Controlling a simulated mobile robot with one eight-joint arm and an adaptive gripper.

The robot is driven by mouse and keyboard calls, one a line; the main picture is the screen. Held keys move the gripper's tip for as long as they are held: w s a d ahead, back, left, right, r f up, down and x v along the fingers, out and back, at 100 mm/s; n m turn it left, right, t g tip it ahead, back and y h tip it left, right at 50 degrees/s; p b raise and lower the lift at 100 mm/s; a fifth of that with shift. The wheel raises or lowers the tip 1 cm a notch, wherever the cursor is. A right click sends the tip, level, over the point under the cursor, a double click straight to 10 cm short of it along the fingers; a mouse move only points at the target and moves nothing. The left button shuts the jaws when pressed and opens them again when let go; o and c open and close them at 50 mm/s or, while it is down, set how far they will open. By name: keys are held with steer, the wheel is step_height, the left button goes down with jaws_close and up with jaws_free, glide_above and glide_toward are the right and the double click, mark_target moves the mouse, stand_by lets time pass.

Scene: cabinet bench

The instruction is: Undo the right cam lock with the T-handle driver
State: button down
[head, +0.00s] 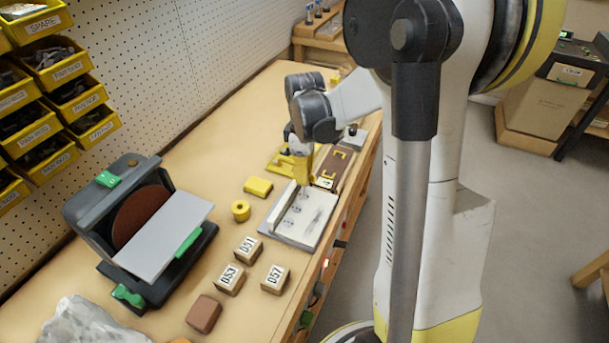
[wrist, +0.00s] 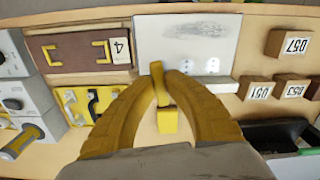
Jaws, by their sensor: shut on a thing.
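The white plate (head: 318,215) with small cam locks lies near the bench's front edge. In the wrist view it is at the top (wrist: 205,30), with two locks (wrist: 187,62) (wrist: 212,65) showing right of my fingers. The driver points down at the plate. My fingers and the handle hide its tip in the wrist view, so I cannot tell whether it sits in a lock.
A brown panel with yellow handles (wrist: 80,53) lies beside the plate. Wooden blocks D51 (head: 246,250), D53 (head: 230,280) and D57 (head: 275,279) stand on the near side.

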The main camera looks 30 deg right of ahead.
steer(key=shift+r, duration=0.2)
stand_by(0.6)
steer(key=shift+r+p, duration=0.45)
steer(key=shift+p, duration=0.05)
steer(key=shift+r+p, duration=2.25)
steer(key=shift+r, duration=0.75)
